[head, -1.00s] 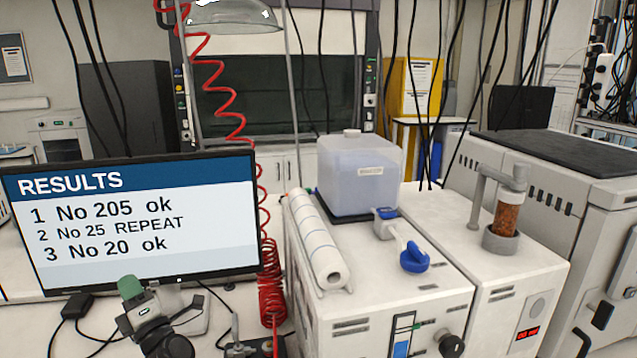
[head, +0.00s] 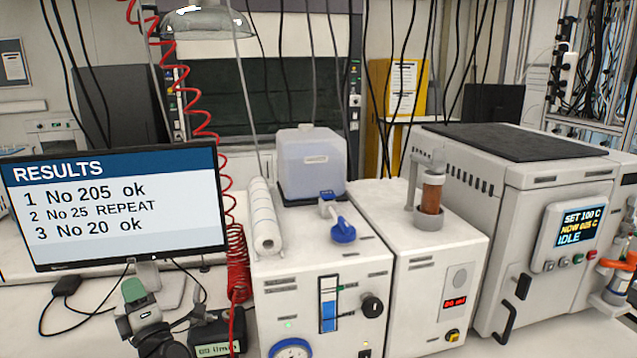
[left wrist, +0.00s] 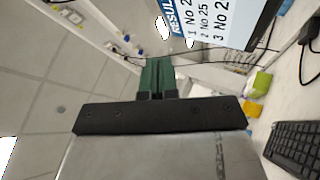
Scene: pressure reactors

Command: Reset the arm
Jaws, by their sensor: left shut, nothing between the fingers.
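My left gripper (head: 133,290) is at the lower left of the head view, in front of the monitor's lower edge, with its green fingers pointing up. In the left wrist view, its two green fingers (left wrist: 157,78) lie side by side, closed with nothing between them. My right gripper is in neither view.
A monitor (head: 115,215) headed RESULTS stands behind the gripper. Right of it are a flow meter box (head: 216,332), two white instruments (head: 320,262) and a grey oven (head: 530,205) reading IDLE. A red coiled hose (head: 237,250) hangs beside the monitor. A keyboard (left wrist: 295,150) lies at the lower right of the wrist view.

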